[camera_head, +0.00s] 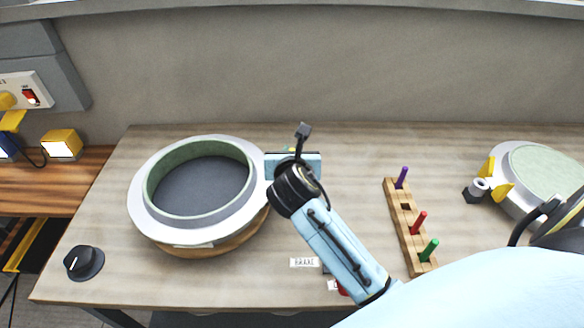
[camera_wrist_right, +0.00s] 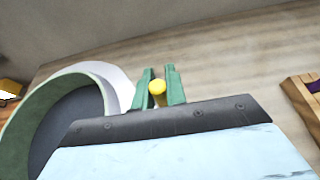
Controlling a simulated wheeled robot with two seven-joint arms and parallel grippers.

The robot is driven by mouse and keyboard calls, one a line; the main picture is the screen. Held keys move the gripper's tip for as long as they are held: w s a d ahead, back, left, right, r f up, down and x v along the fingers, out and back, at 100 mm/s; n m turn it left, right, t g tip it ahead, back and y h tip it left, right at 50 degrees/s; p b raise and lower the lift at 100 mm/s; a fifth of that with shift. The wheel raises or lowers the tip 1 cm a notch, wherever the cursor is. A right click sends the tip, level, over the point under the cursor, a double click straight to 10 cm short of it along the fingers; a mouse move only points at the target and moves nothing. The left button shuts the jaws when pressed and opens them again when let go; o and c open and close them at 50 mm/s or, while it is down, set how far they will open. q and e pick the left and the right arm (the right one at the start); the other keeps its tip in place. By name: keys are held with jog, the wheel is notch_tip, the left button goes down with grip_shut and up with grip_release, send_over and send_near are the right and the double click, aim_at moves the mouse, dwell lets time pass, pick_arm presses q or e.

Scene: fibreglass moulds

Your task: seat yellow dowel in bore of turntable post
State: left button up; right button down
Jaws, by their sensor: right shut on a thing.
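The yellow dowel (camera_wrist_right: 157,93) stands between the two green fingers of my right gripper (camera_wrist_right: 160,88) in the right wrist view; its round top shows. In the head view my right gripper (camera_head: 288,152) is beside the right rim of the round mould (camera_head: 240,210), and only a trace of yellow shows there. The mould has a white flange and a green inner wall, and sits on a wooden turntable disc (camera_head: 215,246). I cannot make out the turntable post or its bore; my gripper and wrist cover that area. My left gripper is not in view.
A wooden rack (camera_head: 408,237) holds purple, red and green dowels, with an empty hole. A second mould (camera_head: 540,165) with yellow clamps stands at the right. A black knob (camera_head: 84,262) is front left; a BRAKE label (camera_head: 304,262) is at the front. Bench behind the rack is clear.

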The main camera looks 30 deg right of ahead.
notch_tip(320, 180, down, 4)
jog(key=shift+r+b, duration=0.1)
jog(key=shift+b, duration=0.4)
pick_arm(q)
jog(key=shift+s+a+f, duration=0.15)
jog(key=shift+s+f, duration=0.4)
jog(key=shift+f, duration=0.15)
pick_arm(e)
jog(key=shift+f, duration=0.2)
jog(key=c, duration=1.4)
grip_release()
jog(key=shift+c, duration=0.2)
jog(key=shift+r, duration=0.15)
pick_arm(q)
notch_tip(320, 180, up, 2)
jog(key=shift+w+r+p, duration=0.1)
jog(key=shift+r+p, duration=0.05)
jog(key=shift+p, duration=1)
pick_arm(e)
jog(key=v, duration=1.2)
jog(key=shift+r, duration=0.15)
